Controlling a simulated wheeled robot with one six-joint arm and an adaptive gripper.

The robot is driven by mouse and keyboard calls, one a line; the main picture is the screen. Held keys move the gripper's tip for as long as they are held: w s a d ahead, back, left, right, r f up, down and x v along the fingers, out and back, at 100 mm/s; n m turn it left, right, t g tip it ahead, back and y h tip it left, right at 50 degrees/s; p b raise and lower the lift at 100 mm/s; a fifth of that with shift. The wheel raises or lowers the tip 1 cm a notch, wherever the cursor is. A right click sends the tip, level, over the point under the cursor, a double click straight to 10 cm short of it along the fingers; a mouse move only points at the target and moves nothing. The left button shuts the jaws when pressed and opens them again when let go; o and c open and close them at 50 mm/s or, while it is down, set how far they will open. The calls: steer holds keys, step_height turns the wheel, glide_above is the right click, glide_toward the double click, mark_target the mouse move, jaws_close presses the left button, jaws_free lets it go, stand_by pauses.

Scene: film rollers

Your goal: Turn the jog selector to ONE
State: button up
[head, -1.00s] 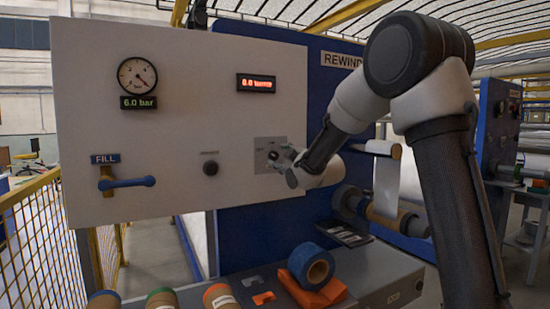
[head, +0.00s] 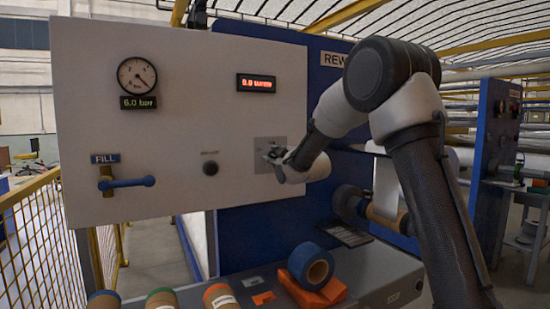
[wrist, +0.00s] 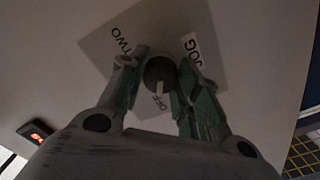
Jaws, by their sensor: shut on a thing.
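The jog selector is a dark round knob (wrist: 160,70) with a pale pointer line, on a light grey square plate (wrist: 143,24) on the white panel. In the wrist view the pointer aims down at the label OFF (wrist: 158,102). No label ONE can be read; part of the plate is hidden by my fingers. My gripper (wrist: 158,76) is shut on the knob, one finger each side. In the head view my gripper (head: 275,158) is at the plate (head: 268,142) and hides the knob.
The white panel (head: 200,90) also holds a gauge (head: 137,76), a red display (head: 257,83), a black button (head: 210,168) and a blue-handled FILL valve (head: 128,183). Below, a blue tape roll (head: 311,264) lies on an orange item (head: 312,294) on the bench. A yellow fence (head: 40,240) stands left.

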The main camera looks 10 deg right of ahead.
steer(key=shift+m, duration=0.3)
steer(key=m, duration=0.5)
steer(key=shift+m, duration=0.3)
steer(key=m, duration=0.5)
steer(key=shift+d, duration=0.1)
steer(key=shift+m, duration=0.4)
steer(key=o, duration=1)
